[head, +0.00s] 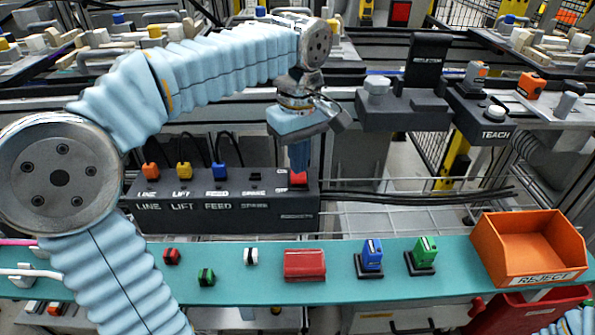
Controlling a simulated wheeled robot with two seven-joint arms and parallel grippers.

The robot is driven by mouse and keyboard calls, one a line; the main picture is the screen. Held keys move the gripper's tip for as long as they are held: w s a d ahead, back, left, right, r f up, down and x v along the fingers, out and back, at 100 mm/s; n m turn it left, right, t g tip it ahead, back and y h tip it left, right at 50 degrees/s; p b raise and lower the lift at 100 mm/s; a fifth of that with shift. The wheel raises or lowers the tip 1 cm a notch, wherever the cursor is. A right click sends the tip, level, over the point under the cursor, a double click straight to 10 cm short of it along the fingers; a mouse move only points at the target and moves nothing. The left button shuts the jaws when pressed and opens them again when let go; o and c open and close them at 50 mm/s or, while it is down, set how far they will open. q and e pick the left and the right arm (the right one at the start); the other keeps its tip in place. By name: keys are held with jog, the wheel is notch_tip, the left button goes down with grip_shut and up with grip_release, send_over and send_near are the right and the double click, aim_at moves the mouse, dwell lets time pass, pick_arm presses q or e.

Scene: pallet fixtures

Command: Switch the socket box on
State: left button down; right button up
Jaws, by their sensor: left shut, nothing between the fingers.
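The socket box (190,218) is a long dark grey housing behind the teal shelf. Its labels read LINE, LIFT, FEED and SPARE. Orange, yellow and blue plugs sit in the first three sockets, and the SPARE socket looks empty. A red switch (298,180) is at the box's right end. My left gripper (299,168) points down at the red switch, shut and empty, with its fingertips at or just above it. Contact cannot be told, and the fingers partly hide the switch.
The teal shelf (330,262) holds small red, green and white pieces, a red block (304,265), and blue (371,254) and green (425,250) items on dark bases. An orange REJECT bin (528,247) stands at right. A dark TEACH fixture (485,115) is right of my gripper.

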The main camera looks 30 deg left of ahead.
aim_at(298, 178)
pick_arm(q)
jog(key=shift+f+b, duration=0.8)
jog(key=shift+f, duration=0.3)
dwell(0.6)
jog(key=shift+r, duration=0.1)
notch_tip(298, 178, up, 5)
jog(key=p, duration=0.4)
jog(key=shift+f+p, duration=0.2)
jog(key=shift+p, duration=0.15)
jog(key=shift+r+p, duration=0.65)
jog(key=shift+r, duration=0.5)
